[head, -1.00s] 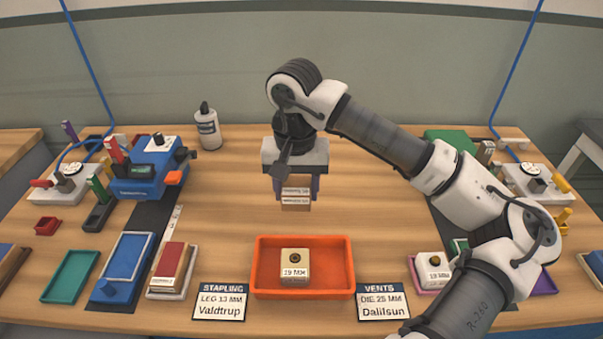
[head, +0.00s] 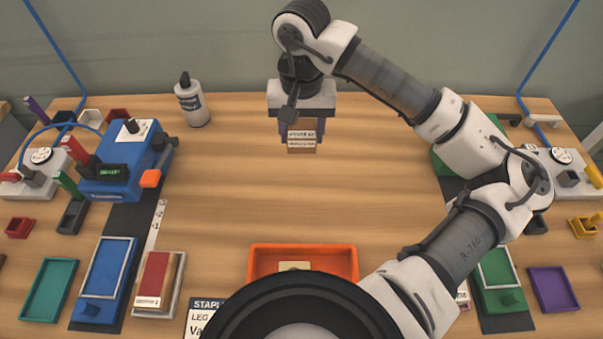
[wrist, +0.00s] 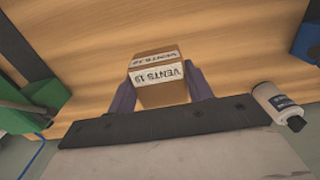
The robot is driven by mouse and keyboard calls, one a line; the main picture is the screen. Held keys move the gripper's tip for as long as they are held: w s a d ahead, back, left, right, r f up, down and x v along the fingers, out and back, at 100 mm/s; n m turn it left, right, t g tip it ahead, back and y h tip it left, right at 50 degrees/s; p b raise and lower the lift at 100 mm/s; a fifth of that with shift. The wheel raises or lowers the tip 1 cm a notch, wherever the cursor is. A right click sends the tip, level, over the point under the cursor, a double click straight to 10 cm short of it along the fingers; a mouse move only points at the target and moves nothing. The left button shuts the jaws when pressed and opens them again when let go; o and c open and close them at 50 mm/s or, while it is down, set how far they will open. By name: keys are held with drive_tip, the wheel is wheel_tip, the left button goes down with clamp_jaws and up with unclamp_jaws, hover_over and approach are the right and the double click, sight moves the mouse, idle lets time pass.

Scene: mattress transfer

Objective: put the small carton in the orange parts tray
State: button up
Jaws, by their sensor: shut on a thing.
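My gripper (head: 302,138) is shut on the small carton (head: 302,146), a brown box with white labels. The wrist view shows the carton (wrist: 157,87) between the two purple fingers, its labels reading "VENTS 19". The carton is held above the middle of the bench. The orange parts tray (head: 303,249) is nearer the front, below the carton in the head view. A pale block (head: 294,266) sits in the tray. A dark round part of my own body hides the tray's front.
A white bottle (head: 192,104) stands at the back left. A blue stapling device (head: 122,165) and a red-topped block (head: 154,278) are at left. Green (head: 498,268) and purple (head: 553,289) trays lie at right. The wood between carton and orange tray is clear.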

drive_tip(key=p, duration=0.4)
approach(302, 188)
wheel_tip(302, 188, down, 5)
drive_tip(key=shift+a+f, duration=0.1)
drive_tip(key=shift+f, duration=0.3)
drive_tip(key=shift+f+b, duration=0.2)
drive_tip(key=shift+b, duration=0.4)
drive_tip(key=o, duration=1)
drive_tip(key=shift+r, duration=0.1)
